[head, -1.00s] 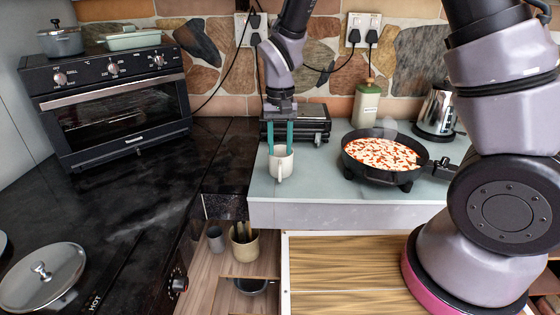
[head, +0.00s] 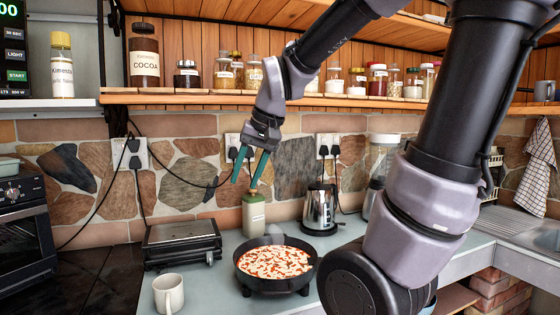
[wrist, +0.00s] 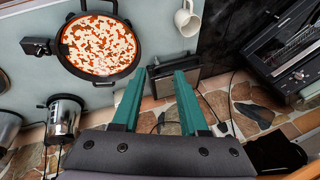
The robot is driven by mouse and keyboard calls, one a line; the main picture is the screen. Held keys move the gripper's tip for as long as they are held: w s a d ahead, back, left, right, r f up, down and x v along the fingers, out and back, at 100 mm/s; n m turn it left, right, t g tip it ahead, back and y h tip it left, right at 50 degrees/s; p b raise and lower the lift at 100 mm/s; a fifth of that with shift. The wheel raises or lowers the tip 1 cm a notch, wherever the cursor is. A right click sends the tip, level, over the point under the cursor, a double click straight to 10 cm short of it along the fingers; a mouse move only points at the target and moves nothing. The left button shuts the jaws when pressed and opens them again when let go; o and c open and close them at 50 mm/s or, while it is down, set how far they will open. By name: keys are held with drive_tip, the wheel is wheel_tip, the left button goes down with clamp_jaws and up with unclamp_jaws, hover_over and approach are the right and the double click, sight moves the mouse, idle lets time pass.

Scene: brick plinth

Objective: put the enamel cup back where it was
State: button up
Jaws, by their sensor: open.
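The enamel cup (head: 169,294) is a white mug standing upright on the pale counter at the lower left of the head view, in front of the black grill press. It also shows in the wrist view (wrist: 186,20) at the top, right of the pan. My gripper (head: 250,168) has two teal fingers, spread apart with nothing between them. It is raised well above the counter, up and to the right of the cup and in front of the stone wall. The gripper also shows in the wrist view (wrist: 161,82).
A pan of pizza (head: 275,263) sits right of the cup. Behind stand the grill press (head: 182,245), a green bottle (head: 254,214) and a kettle (head: 320,210). A wooden shelf (head: 230,99) with several jars runs above. An oven (head: 25,240) stands at left.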

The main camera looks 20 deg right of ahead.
drive_tip(key=s+d+r+m+t, duration=0.1)
drive_tip(key=s+d+r+t, duration=0.1)
drive_tip(key=s+d+r, duration=0.2)
drive_tip(key=s+d, duration=0.1)
drive_tip(key=s, duration=0.2)
drive_tip(key=shift+d+t+h, duration=0.25)
drive_tip(key=shift+t+h, duration=0.15)
idle(0.7)
